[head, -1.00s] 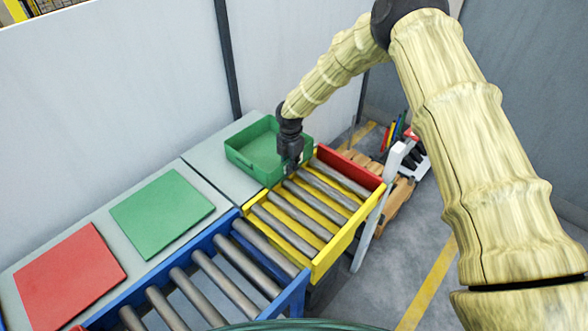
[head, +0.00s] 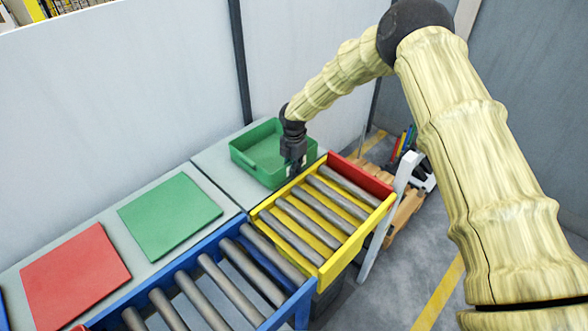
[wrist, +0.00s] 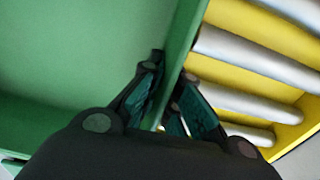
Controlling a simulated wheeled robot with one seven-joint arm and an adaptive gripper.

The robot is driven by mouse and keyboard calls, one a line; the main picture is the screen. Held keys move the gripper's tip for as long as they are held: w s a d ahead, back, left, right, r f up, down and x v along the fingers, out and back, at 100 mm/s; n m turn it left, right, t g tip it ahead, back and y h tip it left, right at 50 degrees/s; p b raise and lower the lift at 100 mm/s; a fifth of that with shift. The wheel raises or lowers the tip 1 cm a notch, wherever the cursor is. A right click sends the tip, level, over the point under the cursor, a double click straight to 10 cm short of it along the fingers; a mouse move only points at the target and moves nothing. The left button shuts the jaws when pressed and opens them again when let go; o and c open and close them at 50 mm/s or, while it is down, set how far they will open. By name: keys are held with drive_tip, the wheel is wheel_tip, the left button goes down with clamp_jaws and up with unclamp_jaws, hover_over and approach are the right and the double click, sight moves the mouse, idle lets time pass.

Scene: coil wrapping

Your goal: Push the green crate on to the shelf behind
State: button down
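The green crate (head: 248,162) is an open, empty-looking box. In the head view it sits on the grey shelf (head: 216,165) behind the yellow roller frame, its near side close along the frame's back edge. My gripper (head: 293,168) points down at the crate's near wall. In the wrist view the crate wall (wrist: 187,40) runs between the two fingers (wrist: 170,75), one inside the crate and one on the roller side. The fingers are drawn close together on the wall. The exact contact at the fingertips is partly hidden.
The yellow frame (head: 325,262) with grey rollers and a red end stands in front. A blue roller frame (head: 272,322) adjoins it on the left. A green square (head: 170,215) and a red square (head: 75,277) lie along the grey surface. A pale wall (head: 120,90) stands behind.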

drive_tip(key=shift+w+a+f+b, duration=0.1)
drive_tip(key=shift+w+a+b, duration=0.5)
drive_tip(key=shift+w+a, duration=0.35)
drive_tip(key=c, duration=2.1)
unclamp_jaws()
drive_tip(key=shift+a, duration=0.15)
drive_tip(key=o, duration=0.5)
drive_tip(key=shift+o, duration=0.2)
drive_tip(key=shift+r, duration=0.2)
wheel_tip(320, 180, up, 12)
